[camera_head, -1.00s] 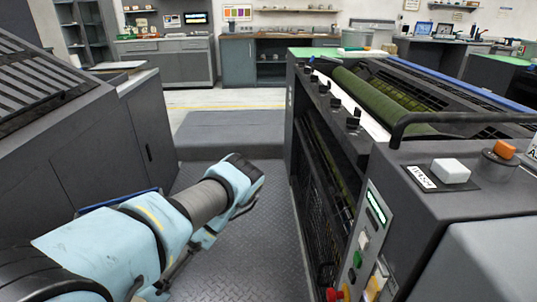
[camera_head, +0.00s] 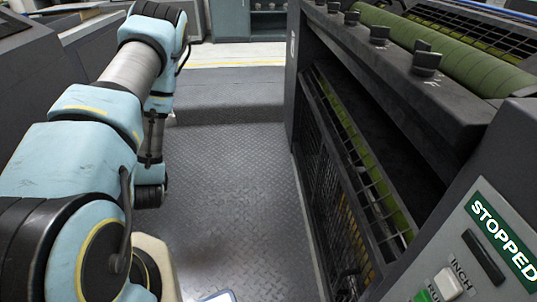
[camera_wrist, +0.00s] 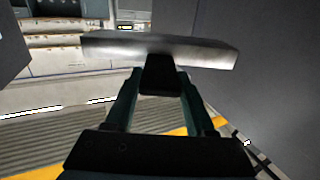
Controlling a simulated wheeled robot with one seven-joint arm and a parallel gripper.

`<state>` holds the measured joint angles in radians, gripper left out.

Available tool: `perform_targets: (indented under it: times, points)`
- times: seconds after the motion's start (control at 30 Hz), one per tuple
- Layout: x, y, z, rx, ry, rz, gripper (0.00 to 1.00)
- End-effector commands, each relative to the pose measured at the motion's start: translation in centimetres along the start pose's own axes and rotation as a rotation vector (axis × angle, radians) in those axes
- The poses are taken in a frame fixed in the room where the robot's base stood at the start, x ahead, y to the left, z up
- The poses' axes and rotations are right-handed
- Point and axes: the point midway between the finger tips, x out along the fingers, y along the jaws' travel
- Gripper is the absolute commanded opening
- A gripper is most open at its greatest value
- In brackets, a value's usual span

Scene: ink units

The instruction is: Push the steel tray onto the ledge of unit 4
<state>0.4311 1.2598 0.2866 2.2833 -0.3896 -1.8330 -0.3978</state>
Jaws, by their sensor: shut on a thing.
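In the wrist view, my gripper (camera_wrist: 157,88) is shut on a small dark block below a steel piece. This piece, which looks like the steel tray (camera_wrist: 205,50), is seen nearly edge-on, wide and shiny, just beyond the fingertips. In the head view my arm fills the left side, and I cannot make out the gripper or the tray there. An ink unit (camera_head: 410,120) stands at the right, with a green STOPPED display (camera_head: 500,240). No unit number is readable, and I cannot pick out the ledge of unit 4.
A mesh guard (camera_head: 345,170) covers the unit's side below a dark opening. Checker-plate floor (camera_head: 235,170) lies clear between my arm and the unit, with a low grey step (camera_head: 235,92) beyond. In the wrist view a dark grey panel (camera_wrist: 275,70) stands close at the right.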

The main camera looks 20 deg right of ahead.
Motion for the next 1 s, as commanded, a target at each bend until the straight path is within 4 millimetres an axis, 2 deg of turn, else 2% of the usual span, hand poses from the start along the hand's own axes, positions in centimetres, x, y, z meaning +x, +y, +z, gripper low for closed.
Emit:
perform_targets:
  times: [0.03, 0.17, 0.27, 0.37, 0.47, 0.57, 0.7, 0.83, 0.9, 1.0]
  points:
    - [1.3, 0.4, 0.1, -0.006, 0.012, 0.026, 0.0]
    - [3.4, 3.5, -1.8, -0.003, 0.013, 0.174, 0.0]
    - [3.9, 7.4, -3.2, -0.001, 0.012, 0.338, 0.0]
    - [3.1, 12.4, -4.4, 0.001, 0.01, 0.536, 0.0]
    - [1.1, 17.6, -5.1, 0.002, 0.007, 0.75, 0.0]
    - [-1.9, 22.4, -5.5, 0.002, 0.007, 0.969, 0.0]
    - [-7.5, 28.1, -5.8, 0.001, 0.005, 1.286, 0.0]
    - [-13.2, 31.5, -5.8, -0.001, 0.005, 1.568, 0.0]
    - [-16.0, 32.5, -5.8, -0.001, 0.005, 1.7, 0.0]
    - [-19.1, 33.1, -5.7, -0.003, 0.005, 1.85, 0.0]
